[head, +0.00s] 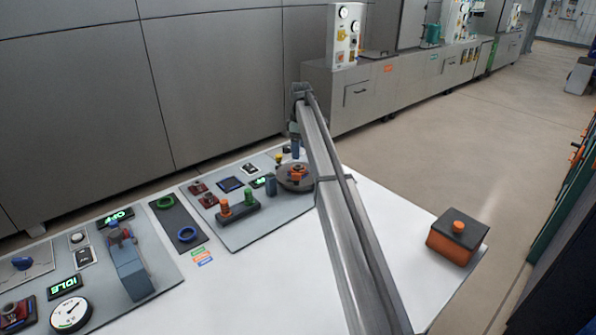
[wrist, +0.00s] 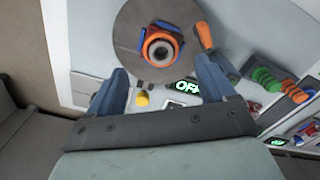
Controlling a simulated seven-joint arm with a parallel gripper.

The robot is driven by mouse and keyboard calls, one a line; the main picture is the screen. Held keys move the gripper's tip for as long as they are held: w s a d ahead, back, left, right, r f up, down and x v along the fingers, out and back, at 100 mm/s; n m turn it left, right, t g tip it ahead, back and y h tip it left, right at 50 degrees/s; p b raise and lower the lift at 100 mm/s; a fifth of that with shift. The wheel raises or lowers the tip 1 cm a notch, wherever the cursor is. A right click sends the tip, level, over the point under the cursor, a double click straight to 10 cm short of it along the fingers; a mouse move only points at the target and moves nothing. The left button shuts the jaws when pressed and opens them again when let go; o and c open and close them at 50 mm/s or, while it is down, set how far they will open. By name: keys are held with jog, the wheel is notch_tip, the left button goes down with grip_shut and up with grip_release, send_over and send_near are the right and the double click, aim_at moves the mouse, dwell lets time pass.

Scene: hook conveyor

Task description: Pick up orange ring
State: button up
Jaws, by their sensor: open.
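An orange ring (wrist: 162,46) sits around a dark centre on a round grey disc (wrist: 128,38) in the wrist view, with blue parts beside it. In the head view, orange parts (head: 297,173) show on the disc (head: 285,184), partly behind my arm. My gripper (wrist: 159,66) is open and empty, its two blue fingers spread to the left and right of the ring's near side. The ring appears ahead of the fingertips; I cannot tell the height gap. In the head view my gripper (head: 295,148) is over the disc's far side, partly hidden by my arm.
An orange handle (wrist: 205,35) stands at the disc's edge. A dark rack with orange (head: 225,207) and green (head: 249,196) stacks is left of the disc.

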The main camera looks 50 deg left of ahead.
jog(key=shift+a+f, duration=0.1)
jog(key=shift+f, duration=3.8)
jog(key=c, duration=1.1)
jog(key=shift+r, duration=0.1)
notch_tip(320, 180, up, 14)
